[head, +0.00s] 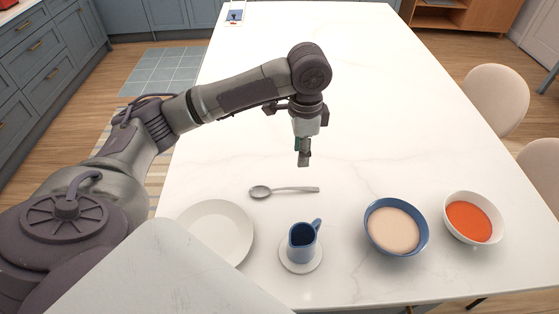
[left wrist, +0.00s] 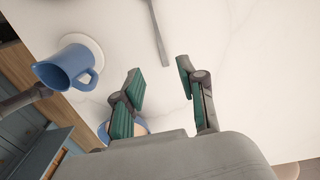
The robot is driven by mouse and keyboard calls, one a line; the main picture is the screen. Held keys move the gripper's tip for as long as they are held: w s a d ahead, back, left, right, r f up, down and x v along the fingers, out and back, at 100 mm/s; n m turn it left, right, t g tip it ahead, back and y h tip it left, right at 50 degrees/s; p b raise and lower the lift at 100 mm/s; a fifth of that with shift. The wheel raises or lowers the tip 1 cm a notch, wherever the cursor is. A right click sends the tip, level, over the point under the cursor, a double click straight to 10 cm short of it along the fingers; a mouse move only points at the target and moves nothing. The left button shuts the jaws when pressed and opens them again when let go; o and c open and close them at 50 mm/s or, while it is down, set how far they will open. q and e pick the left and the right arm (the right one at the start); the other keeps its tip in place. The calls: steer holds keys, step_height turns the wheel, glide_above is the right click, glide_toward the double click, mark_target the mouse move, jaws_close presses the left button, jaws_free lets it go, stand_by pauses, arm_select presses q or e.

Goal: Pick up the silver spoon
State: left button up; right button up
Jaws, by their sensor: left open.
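The silver spoon (head: 284,190) lies flat on the white table. Its bowl points left and its handle points right. In the left wrist view part of the spoon's handle (left wrist: 158,32) shows at the top, beyond the fingertips; its bowl is out of that view. My left gripper (head: 304,160) hangs above the table, beyond the handle end of the spoon and apart from it. In the left wrist view its two green-padded fingers (left wrist: 161,82) are spread with nothing between them. My right gripper is not in view.
A white plate (head: 216,231) lies left of a blue jug (head: 302,242) on a saucer (head: 301,266). A blue bowl (head: 376,248) of pale food and a white bowl (head: 450,231) of orange-red food stand to the right. The far table (head: 330,30) is mostly clear.

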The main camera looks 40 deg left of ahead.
arm_select(q)
step_height(320, 180, down, 3)
glide_above(299, 188)
steer(key=f, duration=0.2)
steer(key=f+p, duration=0.1)
steer(key=f, duration=0.1)
steer(key=shift+s, duration=0.35)
steer(key=shift+w+f, duration=0.15)
steer(key=shift+f, duration=0.85)
step_height(299, 188, down, 4)
steer(key=shift+w+r+p, duration=0.1)
steer(key=shift+r+p, duration=0.1)
steer(key=shift+p, duration=0.55)
steer(key=shift+f, duration=0.4)
steer(key=shift+c, duration=0.3)
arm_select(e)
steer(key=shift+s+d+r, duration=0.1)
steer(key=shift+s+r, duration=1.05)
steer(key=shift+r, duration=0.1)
arm_select(q)
jaws_close()
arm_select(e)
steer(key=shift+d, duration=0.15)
